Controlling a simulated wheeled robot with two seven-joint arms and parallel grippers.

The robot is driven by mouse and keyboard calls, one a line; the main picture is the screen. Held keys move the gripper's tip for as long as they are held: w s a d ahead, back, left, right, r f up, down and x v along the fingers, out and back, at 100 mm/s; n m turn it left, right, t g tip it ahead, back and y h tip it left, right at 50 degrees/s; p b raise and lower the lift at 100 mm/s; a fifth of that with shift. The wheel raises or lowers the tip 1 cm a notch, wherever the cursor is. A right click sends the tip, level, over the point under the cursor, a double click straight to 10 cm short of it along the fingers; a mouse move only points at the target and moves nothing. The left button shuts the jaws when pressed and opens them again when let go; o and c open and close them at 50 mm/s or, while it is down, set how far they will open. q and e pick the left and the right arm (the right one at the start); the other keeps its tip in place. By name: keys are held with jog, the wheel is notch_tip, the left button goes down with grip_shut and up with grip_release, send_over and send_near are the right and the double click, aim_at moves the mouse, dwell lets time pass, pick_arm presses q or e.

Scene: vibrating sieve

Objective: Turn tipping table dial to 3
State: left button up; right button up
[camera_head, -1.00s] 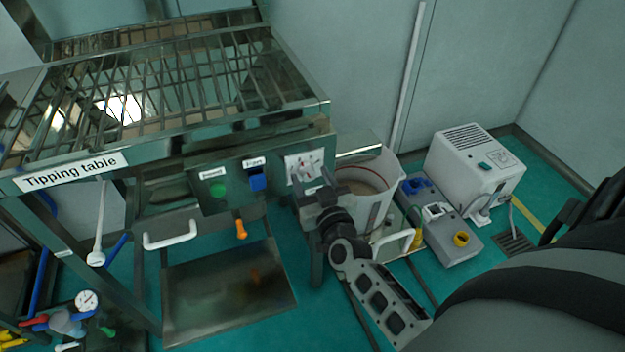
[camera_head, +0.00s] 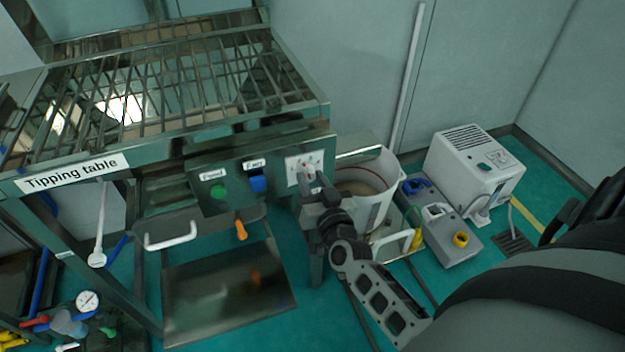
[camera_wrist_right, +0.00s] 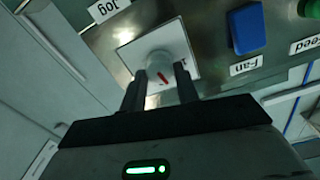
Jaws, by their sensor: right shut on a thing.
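The tipping table (camera_head: 330,110) stands at left with a dark control panel on its front. The dial's white plate (camera_head: 293,172) is at the panel's right end. In the right wrist view, the pale round dial (camera_wrist_right: 168,62) has a red pointer mark and sits on the white plate (camera_wrist_right: 190,36). The scale numbers cannot be read. My right gripper (camera_head: 311,180) is at the dial, and in the wrist view its fingers (camera_wrist_right: 159,76) are closed on either side of it. The fingers partly hide the dial. My left gripper is not in view.
A white bucket (camera_head: 378,200) stands right behind my gripper. A grey control box (camera_head: 450,240) and a white machine (camera_head: 470,160) are further right.

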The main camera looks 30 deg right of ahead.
jog(key=m, duration=0.6)
jog(key=shift+f, duration=0.1)
jog(key=shift+m, duration=0.3)
dwell(0.3)
jog(key=o, duration=1)
jog(key=shift+c, duration=0.2)
jog(key=shift+s, duration=0.1)
jog(key=v, duration=1.5)
jog(key=shift+s, duration=0.45)
